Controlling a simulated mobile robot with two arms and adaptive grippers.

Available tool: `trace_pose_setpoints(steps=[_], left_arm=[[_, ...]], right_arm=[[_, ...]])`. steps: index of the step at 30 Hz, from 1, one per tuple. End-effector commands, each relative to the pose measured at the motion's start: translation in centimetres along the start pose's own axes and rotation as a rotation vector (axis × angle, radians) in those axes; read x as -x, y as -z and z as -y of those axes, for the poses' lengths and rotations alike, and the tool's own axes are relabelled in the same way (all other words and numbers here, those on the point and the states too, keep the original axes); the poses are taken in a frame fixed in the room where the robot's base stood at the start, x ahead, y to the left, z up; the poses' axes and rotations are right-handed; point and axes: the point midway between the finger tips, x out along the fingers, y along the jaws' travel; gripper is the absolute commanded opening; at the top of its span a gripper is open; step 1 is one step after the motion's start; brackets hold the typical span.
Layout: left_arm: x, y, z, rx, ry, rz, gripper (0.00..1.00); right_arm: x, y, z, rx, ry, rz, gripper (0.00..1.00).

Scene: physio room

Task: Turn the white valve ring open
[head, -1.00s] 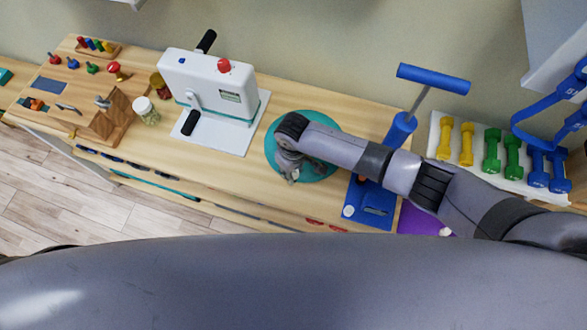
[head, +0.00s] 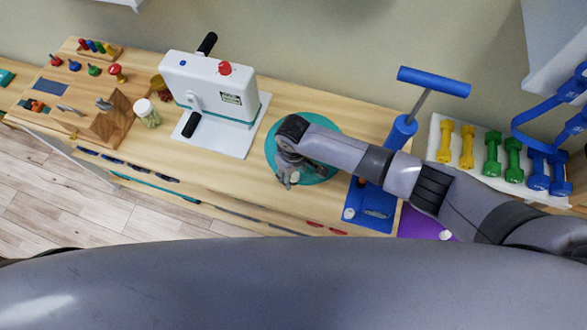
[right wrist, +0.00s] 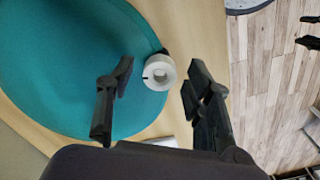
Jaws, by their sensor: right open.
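The white valve ring (right wrist: 159,72) shows in the right wrist view as a small ring with a dark mark on its left side. It sits at the edge of a round teal disc (right wrist: 95,85) on the wooden bench. My right gripper (right wrist: 158,84) is open, with one finger to the left of the ring and one to the right; both look apart from it. In the head view my right gripper (head: 287,172) is over the teal disc (head: 328,130) and hides part of it. A small white bit there is probably the ring. My left gripper is not in view.
A white device (head: 210,88) with black handles stands left of the disc. A blue base with a blue T-handle (head: 433,80) stands to the right, near my right arm. Coloured dumbbells (head: 492,152) lie farther right. A jar (head: 147,113) and wooden pieces are at left.

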Motion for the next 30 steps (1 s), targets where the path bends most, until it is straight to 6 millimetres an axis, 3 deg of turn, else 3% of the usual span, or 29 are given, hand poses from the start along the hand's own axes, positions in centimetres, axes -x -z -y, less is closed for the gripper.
trace_pose_setpoints(steps=[5,18,24,30], left_arm=[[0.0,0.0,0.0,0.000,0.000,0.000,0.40],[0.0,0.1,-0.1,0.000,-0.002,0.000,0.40],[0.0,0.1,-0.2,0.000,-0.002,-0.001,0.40],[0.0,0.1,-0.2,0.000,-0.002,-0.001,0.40]], right_arm=[[1.9,0.1,0.0,0.001,0.001,-0.004,0.47],[10.4,0.1,0.0,0.000,0.000,-0.003,0.47],[11.9,0.1,0.0,0.000,0.000,-0.002,0.47],[12.0,0.0,0.0,0.000,0.000,-0.001,0.47]])
